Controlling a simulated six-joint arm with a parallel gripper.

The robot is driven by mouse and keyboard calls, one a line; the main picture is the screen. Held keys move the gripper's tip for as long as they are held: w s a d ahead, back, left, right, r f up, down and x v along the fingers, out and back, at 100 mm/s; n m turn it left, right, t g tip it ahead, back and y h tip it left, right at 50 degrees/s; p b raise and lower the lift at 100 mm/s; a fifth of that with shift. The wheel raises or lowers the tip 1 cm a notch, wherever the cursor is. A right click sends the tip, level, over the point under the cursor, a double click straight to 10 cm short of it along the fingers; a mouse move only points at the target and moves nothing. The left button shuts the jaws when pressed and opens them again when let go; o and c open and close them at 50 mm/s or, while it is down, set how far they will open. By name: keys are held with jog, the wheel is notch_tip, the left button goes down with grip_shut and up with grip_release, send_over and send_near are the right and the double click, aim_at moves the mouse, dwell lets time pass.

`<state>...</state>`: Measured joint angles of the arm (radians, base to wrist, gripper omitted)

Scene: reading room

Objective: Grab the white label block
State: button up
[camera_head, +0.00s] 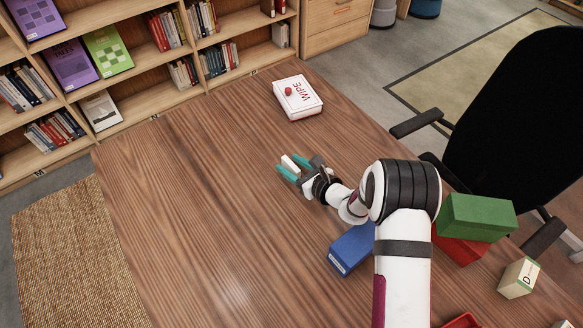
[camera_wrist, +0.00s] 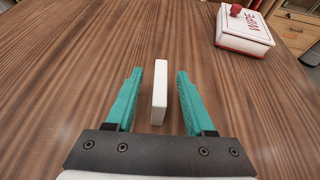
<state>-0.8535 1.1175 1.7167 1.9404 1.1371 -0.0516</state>
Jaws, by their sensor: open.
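The white label block (camera_wrist: 159,93) is a small, thin white block standing on the wooden table. In the wrist view it lies between the two teal fingers of my gripper (camera_wrist: 157,100), with a gap on each side. The fingers are apart and do not appear to touch it. In the head view my gripper (camera_head: 291,173) is near the middle of the table, and the block (camera_head: 289,164) shows as a white piece by the teal fingertips. The lower end of the block's surroundings is partly hidden by the gripper in the head view.
A white box marked WIPE (camera_head: 298,97) with a red knob stands beyond my gripper. A blue box (camera_head: 352,249), a green box (camera_head: 478,217) on a red one (camera_head: 457,245), and a letter block (camera_head: 518,278) are at right. The table's left half is clear.

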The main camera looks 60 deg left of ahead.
jog(key=shift+a+f, duration=0.1)
jog(key=shift+a, duration=0.1)
grip_shut()
dwell(0.3)
